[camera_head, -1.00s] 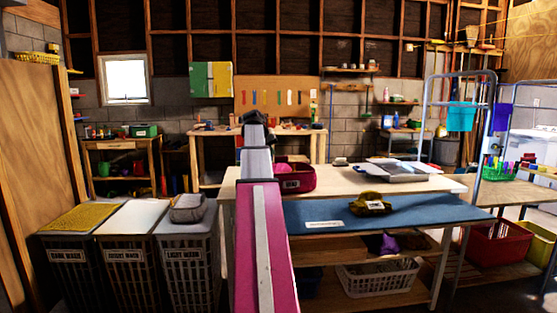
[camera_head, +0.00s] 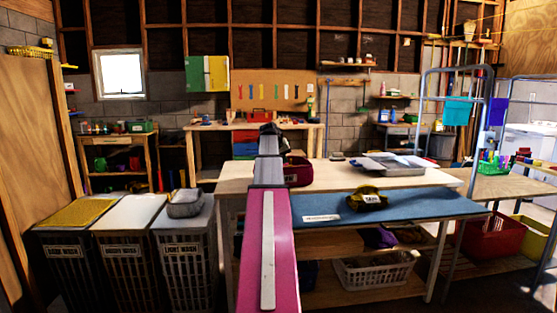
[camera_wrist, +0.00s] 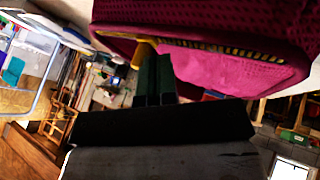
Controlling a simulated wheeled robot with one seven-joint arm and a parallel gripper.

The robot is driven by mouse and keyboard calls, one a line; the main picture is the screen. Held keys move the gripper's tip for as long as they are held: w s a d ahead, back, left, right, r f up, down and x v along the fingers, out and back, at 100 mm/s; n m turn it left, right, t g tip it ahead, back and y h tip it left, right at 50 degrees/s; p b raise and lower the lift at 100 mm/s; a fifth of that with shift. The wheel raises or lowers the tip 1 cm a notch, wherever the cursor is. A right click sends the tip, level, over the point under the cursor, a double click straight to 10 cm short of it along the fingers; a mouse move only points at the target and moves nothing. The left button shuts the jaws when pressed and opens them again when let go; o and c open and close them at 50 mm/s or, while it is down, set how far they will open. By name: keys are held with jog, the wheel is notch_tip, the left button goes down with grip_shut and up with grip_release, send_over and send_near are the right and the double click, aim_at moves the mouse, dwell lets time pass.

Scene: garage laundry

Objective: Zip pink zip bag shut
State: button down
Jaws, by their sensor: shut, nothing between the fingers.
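The pink zip bag (camera_head: 298,172) is a dark magenta bag on the pale wooden table, partly hidden behind my arm in the head view. In the wrist view the bag (camera_wrist: 215,22) fills the top. Its mouth gapes, showing bright pink lining and a yellow zip edge (camera_wrist: 225,49). My gripper (camera_wrist: 156,62) is shut and empty, its dark fingers close to the bag's left end beside a yellow piece. Whether they touch it I cannot tell. In the head view my gripper (camera_head: 270,130) shows small and dark at the arm's far end.
A grey tray (camera_head: 397,165) lies on the table's right part. A dark yellow labelled bag (camera_head: 368,199) sits on the blue mat (camera_head: 430,205) in front. Laundry hampers (camera_head: 125,250) stand at left and a metal rack (camera_head: 488,110) at right.

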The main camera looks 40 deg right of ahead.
jog(key=shift+d, duration=0.2)
jog(key=s+d, duration=0.1)
jog(key=d, duration=0.1)
jog(key=s+d, duration=0.1)
jog(key=d, duration=0.2)
jog(key=s+d, duration=0.1)
jog(key=d, duration=0.1)
jog(key=shift+s+d, duration=0.35)
jog(key=shift+d, duration=0.05)
jog(key=shift+a, duration=0.1)
jog(key=shift+w+a, duration=0.2)
jog(key=shift+a, duration=0.15)
jog(key=a, duration=0.1)
jog(key=a+r, duration=0.1)
jog(key=w+a, duration=0.1)
jog(key=a, duration=0.1)
jog(key=shift+r, duration=0.15)
jog(key=v, duration=0.8)
jog(key=shift+r, duration=0.15)
